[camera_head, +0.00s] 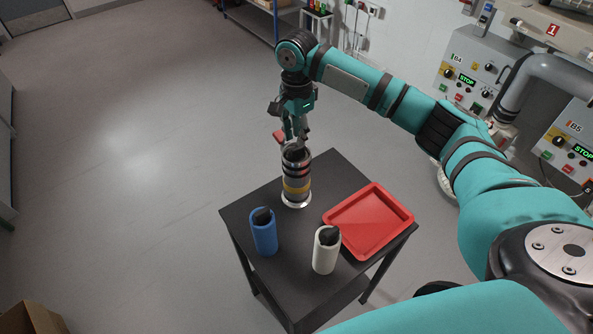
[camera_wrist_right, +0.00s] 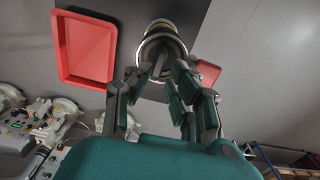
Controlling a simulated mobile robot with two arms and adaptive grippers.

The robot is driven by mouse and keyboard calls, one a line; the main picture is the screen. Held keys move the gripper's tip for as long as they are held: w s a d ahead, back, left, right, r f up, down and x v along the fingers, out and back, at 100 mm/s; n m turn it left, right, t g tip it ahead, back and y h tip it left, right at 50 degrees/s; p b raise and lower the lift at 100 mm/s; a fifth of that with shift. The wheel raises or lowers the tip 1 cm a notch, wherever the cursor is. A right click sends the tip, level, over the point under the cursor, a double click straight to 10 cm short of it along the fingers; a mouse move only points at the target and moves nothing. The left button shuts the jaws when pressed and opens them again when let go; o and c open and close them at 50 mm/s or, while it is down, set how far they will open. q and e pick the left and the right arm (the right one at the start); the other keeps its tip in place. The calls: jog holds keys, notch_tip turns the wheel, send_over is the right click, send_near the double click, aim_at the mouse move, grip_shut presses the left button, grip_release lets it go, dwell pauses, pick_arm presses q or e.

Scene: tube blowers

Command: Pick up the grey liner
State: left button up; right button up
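A banded cylinder (camera_head: 297,186) stands upright at the back of the small dark table, with grey, black, red and yellow bands and a pale base. It looks like the grey liner, perhaps with other parts stacked on it; I cannot tell where one part ends. A dark piece sticks up from its top. In the right wrist view its round grey rim (camera_wrist_right: 163,42) lies ahead of the fingers. My right gripper (camera_head: 296,139) points down just above its top. Its fingers (camera_wrist_right: 158,76) are apart with nothing clearly held; contact with the rim is unclear. My left gripper is out of view.
A blue cylinder (camera_head: 264,236) and a white cylinder (camera_head: 326,254), each with a black top, stand in front on the table (camera_head: 291,240). A red tray (camera_head: 335,221) lies at the right. A small red object (camera_head: 279,136) shows behind my gripper. Control panels (camera_head: 461,83) stand along the wall.

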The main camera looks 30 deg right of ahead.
aim_at(295, 148)
jog(key=shift+s+a+f+p, duration=0.1)
jog(key=shift+f+p, duration=0.45)
jog(key=shift+f, duration=0.15)
notch_tip(295, 148, down, 4)
jog(key=shift+r+p, duration=0.25)
jog(key=shift+p, duration=0.3)
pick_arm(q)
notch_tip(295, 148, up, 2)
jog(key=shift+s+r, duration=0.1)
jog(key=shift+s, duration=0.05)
pick_arm(e)
jog(key=shift+a+f, duration=0.1)
jog(key=shift+f, duration=0.1)
jog(key=c, duration=0.4)
